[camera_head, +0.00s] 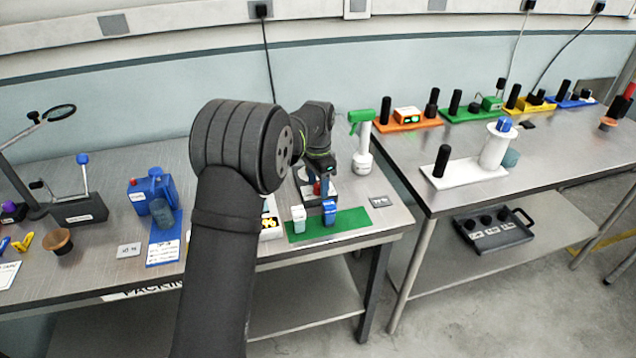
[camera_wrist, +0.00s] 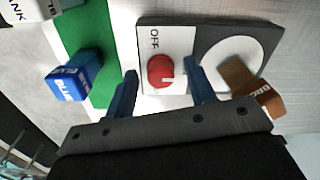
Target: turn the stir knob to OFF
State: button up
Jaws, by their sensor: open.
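The stir knob (camera_wrist: 161,72) is a round red knob on the white panel (camera_wrist: 180,45) of a dark-framed stirrer unit (camera_wrist: 210,27). "OFF" is printed on the panel above the knob in the wrist view. The knob's pale mark lies on its lower right side, away from the word OFF. My gripper (camera_wrist: 161,67) is open, with one blue finger on each side of the knob and visible gaps to it. Whether the fingertips are level with the knob is unclear. In the head view the knob (camera_head: 317,188) shows small beneath my wrist.
A white round plate (camera_wrist: 222,62) on the unit bears a brown-labelled vessel (camera_wrist: 252,88) close to the right finger. A blue-capped bottle (camera_wrist: 74,82) stands on a green mat (camera_wrist: 103,60) left of the gripper. A green-topped spray bottle (camera_head: 362,145) stands behind.

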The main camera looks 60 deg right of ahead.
jog(key=shift+c, duration=0.4)
jog(key=c, duration=0.9)
jog(key=shift+n, duration=0.3)
jog(key=n, duration=0.3)
jog(key=shift+n, duration=0.3)
jog(key=n, duration=0.4)
jog(key=shift+s+n, duration=0.1)
jog(key=shift+n, duration=0.2)
jog(key=n, duration=0.4)
jog(key=shift+s+n, duration=0.1)
jog(key=shift+n, duration=2.4)
